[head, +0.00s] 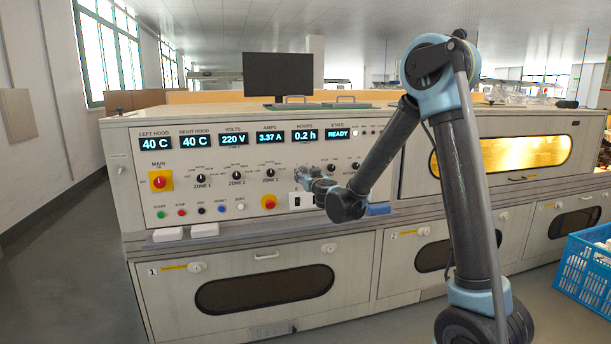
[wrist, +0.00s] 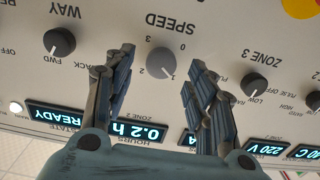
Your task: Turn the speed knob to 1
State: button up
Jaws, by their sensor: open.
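The grey round SPEED knob (wrist: 163,64) is on the control panel, upside down in the wrist view. Its label shows beyond it, with small scale digits around it. A light mark sits at its lower right edge near the 1, but it is too small to read surely. My gripper (wrist: 158,72) is open, one finger on each side of the knob, with visible gaps. In the head view my gripper (head: 313,180) is at the panel front and hides the SPEED knob.
The WAY knob (wrist: 60,42) and ZONE 3 knob (wrist: 254,85) flank the fingers. The display row (head: 236,139) runs above the knobs. A blue crate (head: 585,265) stands at the right.

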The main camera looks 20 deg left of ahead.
jog(key=v, duration=0.9)
jog(key=n, duration=0.2)
send_near(303, 170)
jog(key=x, duration=0.8)
jog(key=shift+w, duration=0.3)
dwell(0.4)
jog(key=c, duration=1.1)
